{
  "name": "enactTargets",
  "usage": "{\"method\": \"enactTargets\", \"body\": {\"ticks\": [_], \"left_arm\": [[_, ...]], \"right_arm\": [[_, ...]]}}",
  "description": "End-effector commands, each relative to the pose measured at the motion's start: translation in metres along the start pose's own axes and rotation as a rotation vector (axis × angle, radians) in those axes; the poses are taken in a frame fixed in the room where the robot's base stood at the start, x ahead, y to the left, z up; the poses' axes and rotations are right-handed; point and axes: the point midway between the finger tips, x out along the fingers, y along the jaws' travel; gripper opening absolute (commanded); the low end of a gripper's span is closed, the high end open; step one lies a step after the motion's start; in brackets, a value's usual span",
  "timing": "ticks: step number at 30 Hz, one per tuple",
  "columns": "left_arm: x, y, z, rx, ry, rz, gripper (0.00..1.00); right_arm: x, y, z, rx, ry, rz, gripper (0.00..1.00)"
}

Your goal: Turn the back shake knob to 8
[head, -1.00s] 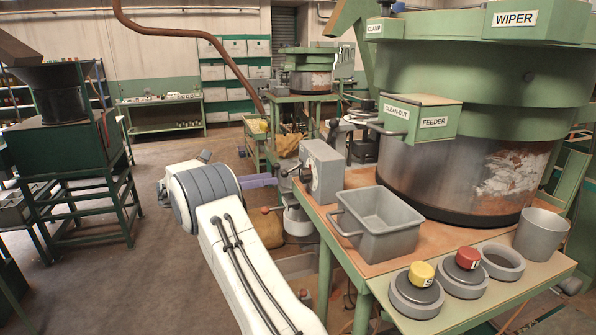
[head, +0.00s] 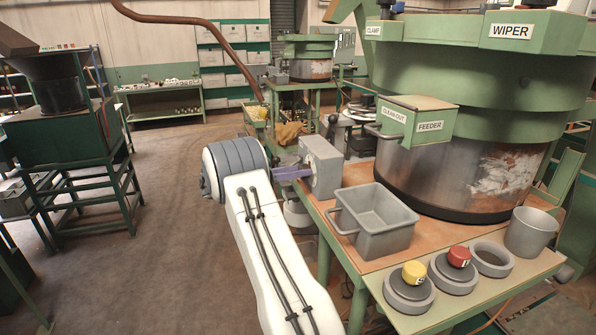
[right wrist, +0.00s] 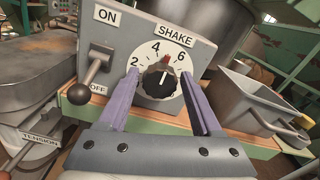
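The shake knob (right wrist: 158,81) is a black dial knob on the face of a grey control box (right wrist: 117,57). Its plate shows 2, 4 and 6 under the word SHAKE; other numbers are hidden. The knob's pale mark points roughly up, between 4 and 6. My right gripper (right wrist: 162,88) is open, with one purple finger on each side of the knob; I cannot tell whether either touches it. In the head view the right gripper (head: 290,173) reaches the left side of the grey box (head: 322,167). My left gripper is not in view.
An ON/OFF lever (right wrist: 93,76) stands left of the dial. A grey bin (head: 372,222) sits on the table close to the box. The green feeder bowl machine (head: 460,165) stands behind. Yellow (head: 413,272) and red (head: 459,256) buttons are in front. Floor at left is open.

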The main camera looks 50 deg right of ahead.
Motion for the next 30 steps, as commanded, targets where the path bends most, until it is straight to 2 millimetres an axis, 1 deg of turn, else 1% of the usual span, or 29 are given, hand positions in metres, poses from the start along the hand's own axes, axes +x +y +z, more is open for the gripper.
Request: {"method": "enactTargets", "body": {"ticks": [1,2,3,4,5,11,17,23,30], "left_arm": [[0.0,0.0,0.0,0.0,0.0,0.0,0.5],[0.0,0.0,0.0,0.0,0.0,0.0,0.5],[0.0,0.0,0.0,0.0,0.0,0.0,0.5],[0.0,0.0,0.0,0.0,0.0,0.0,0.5],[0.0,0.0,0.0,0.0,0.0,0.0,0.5],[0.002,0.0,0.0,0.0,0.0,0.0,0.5],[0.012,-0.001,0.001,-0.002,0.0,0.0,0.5],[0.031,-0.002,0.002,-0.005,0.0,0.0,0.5],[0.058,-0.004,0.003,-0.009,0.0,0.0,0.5]], "right_arm": [[0.0,0.0,0.0,0.0,0.0,0.0,0.42],[0.0,0.0,0.0,0.0,0.0,0.0,0.31],[0.0,0.0,0.0,0.0,0.0,0.0,0.16],[0.0,0.0,0.0,0.0,0.0,0.0,0.04],[0.0,0.0,0.0,0.0,0.0,0.0,0.0],[-0.001,0.0,-0.001,0.012,0.0,0.001,0.0],[-0.001,0.0,-0.002,0.08,0.0,0.001,0.0],[-0.001,0.0,-0.004,0.221,0.0,0.001,0.0],[-0.001,-0.001,-0.005,0.445,0.0,0.001,0.0]]}}
